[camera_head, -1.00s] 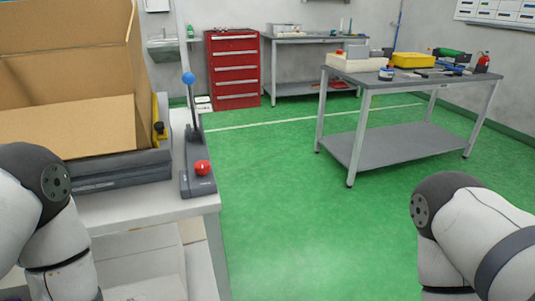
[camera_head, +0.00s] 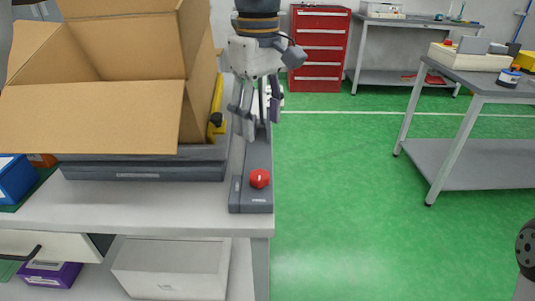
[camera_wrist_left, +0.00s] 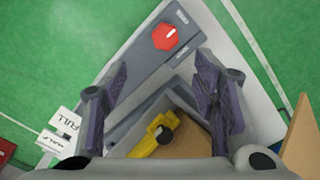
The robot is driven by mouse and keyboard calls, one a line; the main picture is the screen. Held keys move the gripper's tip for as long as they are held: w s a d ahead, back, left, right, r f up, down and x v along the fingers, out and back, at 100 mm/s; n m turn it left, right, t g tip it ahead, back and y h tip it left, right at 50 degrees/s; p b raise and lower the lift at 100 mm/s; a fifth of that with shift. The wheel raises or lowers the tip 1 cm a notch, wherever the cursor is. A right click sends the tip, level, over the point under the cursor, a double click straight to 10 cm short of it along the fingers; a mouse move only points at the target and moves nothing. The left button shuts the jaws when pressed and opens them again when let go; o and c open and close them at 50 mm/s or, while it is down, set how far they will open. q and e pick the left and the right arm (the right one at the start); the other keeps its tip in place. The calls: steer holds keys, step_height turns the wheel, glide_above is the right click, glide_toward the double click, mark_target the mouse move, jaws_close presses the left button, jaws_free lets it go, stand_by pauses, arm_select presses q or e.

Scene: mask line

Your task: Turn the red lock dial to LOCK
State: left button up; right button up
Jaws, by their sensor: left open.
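The red lock dial (camera_head: 260,178) sits on the near end of a dark grey control base (camera_head: 258,152) at the table's right edge. In the wrist view the dial (camera_wrist_left: 170,37) is octagonal, with a white pointer mark toward the upper right; small labels beside it are unreadable. My left gripper (camera_head: 256,122) hangs fingers down over the far part of the base, above and beyond the dial. Its fingers (camera_wrist_left: 162,66) are apart and empty, and the dial shows beyond the tips, not touched.
An open cardboard box (camera_head: 95,118) stands left of the base on a dark grey platform (camera_head: 140,172), with a yellow part (camera_head: 216,104) at its side. FULL and HALF labels (camera_wrist_left: 64,124) show in the wrist view.

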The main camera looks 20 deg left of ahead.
mark_target(259, 174)
arm_select(q)
steer(key=f, duration=0.7)
steer(key=s+f, duration=0.1)
steer(key=f, duration=0.3)
steer(key=shift+f, duration=0.15)
steer(key=shift+c, duration=0.3)
steer(key=c, duration=1.1)
